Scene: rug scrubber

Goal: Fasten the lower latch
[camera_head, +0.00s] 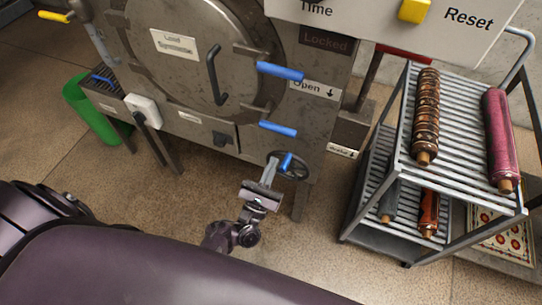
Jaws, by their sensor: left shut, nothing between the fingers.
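The round metal door (185,60) on the scrubber machine appears closed, with a dark curved handle (214,75) on it. Two blue-handled latches sit at its right edge. The upper latch (280,71) sticks out to the right beside a plate reading "Open" with a down arrow. The lower latch (277,129) also points right, tilted slightly down. My left gripper (271,161) is shut and empty, below the lower latch and apart from it in the picture. It overlaps the left side of a dark handwheel (294,170); I cannot tell whether they touch. My right gripper is not in view.
The handwheel has a blue knob (287,161). A metal rack (403,130) with rolled rugs stands to the right. A panel with a yellow Reset button (414,10) hangs above. A green bin (88,115) is at left. Floor is clear before the machine.

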